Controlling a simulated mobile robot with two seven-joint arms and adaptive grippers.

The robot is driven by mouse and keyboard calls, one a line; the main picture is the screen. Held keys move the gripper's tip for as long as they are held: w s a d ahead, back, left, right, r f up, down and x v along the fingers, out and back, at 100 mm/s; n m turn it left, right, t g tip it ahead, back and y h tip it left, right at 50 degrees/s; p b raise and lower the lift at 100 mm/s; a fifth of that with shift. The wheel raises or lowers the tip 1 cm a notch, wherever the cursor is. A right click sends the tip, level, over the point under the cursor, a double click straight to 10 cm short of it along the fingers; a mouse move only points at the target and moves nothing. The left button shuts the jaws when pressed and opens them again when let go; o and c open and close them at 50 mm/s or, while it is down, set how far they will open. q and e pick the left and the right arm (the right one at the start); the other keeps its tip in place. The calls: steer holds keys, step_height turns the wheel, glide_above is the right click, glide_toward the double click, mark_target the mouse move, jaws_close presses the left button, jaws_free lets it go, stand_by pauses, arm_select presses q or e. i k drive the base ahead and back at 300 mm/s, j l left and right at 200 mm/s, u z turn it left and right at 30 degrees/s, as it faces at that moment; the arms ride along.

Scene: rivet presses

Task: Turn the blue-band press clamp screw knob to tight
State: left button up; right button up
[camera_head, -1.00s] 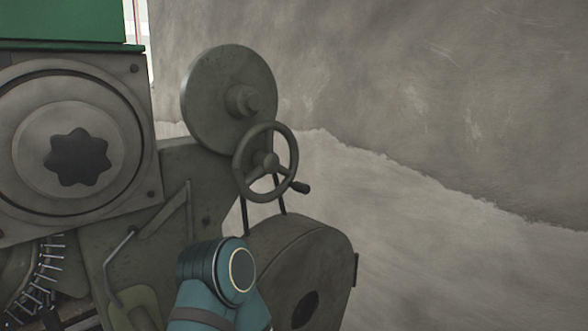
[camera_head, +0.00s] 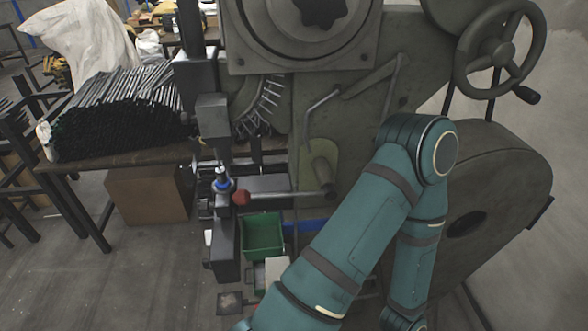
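The press (camera_head: 262,48) fills the middle and right of the view. A blue band (camera_head: 296,226) shows low on its body, partly hidden behind my teal arm. A black star-shaped knob (camera_head: 320,10) sits in a round plate at the top edge, cut off by the frame. A red ball knob (camera_head: 241,197) on a rod stands beside a small blue ring (camera_head: 222,186) at the tool area. I cannot tell which of these is the clamp screw knob, nor how tight it is. Neither gripper shows; my teal arm crosses the lower middle.
A handwheel (camera_head: 497,50) and a rounded guard (camera_head: 485,190) stand on the right. A green bin (camera_head: 262,236) sits below the tool area. A table with a pile of dark rods (camera_head: 115,112) is at the left. Floor (camera_head: 110,285) at lower left is clear.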

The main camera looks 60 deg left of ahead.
mark_target(205, 207)
steer(key=k+j+u, duration=0.2)
steer(key=k+j, duration=0.85)
steer(key=k+u, duration=0.1)
steer(key=u, duration=1.05)
